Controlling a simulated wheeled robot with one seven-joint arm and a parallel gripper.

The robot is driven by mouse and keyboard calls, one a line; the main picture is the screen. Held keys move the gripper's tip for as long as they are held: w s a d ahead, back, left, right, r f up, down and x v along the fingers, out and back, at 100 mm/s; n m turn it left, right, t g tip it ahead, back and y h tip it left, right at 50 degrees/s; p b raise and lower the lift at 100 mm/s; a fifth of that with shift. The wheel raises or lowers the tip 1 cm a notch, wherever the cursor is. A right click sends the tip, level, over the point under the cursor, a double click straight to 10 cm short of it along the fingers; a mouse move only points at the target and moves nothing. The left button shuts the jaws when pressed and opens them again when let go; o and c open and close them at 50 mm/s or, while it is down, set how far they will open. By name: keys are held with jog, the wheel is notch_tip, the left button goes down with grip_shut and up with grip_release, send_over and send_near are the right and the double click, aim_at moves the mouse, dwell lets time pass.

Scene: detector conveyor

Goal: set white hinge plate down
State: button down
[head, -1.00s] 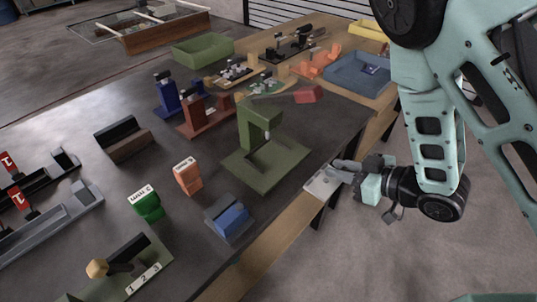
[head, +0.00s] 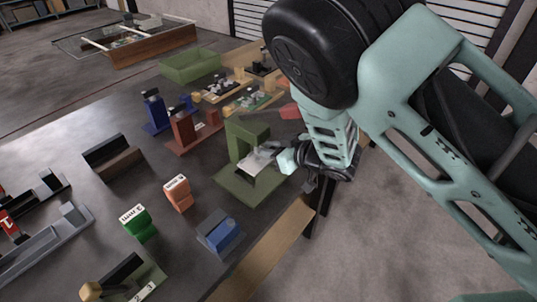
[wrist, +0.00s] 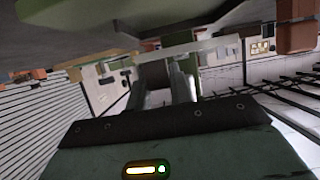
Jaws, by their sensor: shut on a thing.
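The white hinge plate (head: 254,163) is held in my gripper (head: 276,152) in the head view. It is tilted a little and sits under the arm of the green stand (head: 237,134), above the stand's flat green base (head: 245,190). I cannot tell whether the plate touches the base. My gripper is shut on the plate's right end. In the wrist view the gripper fingers (wrist: 168,85) show, with a pale edge of the plate (wrist: 185,48) across their far ends.
A blue block in a grey holder (head: 221,233), an orange block (head: 178,192) and a green block (head: 138,221) stand nearer on the dark table (head: 95,190). Red (head: 187,133) and blue stands (head: 154,112) are behind left. A green bin (head: 190,65) is at the back.

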jog(key=shift+w+a+f+p, duration=0.15)
jog(key=shift+f+p, duration=0.35)
jog(key=shift+f, duration=1)
jog(key=shift+f, duration=0.1)
jog(key=c, duration=1.3)
grip_release()
jog(key=shift+f, duration=0.1)
jog(key=shift+o, duration=0.2)
jog(key=shift+f, duration=0.1)
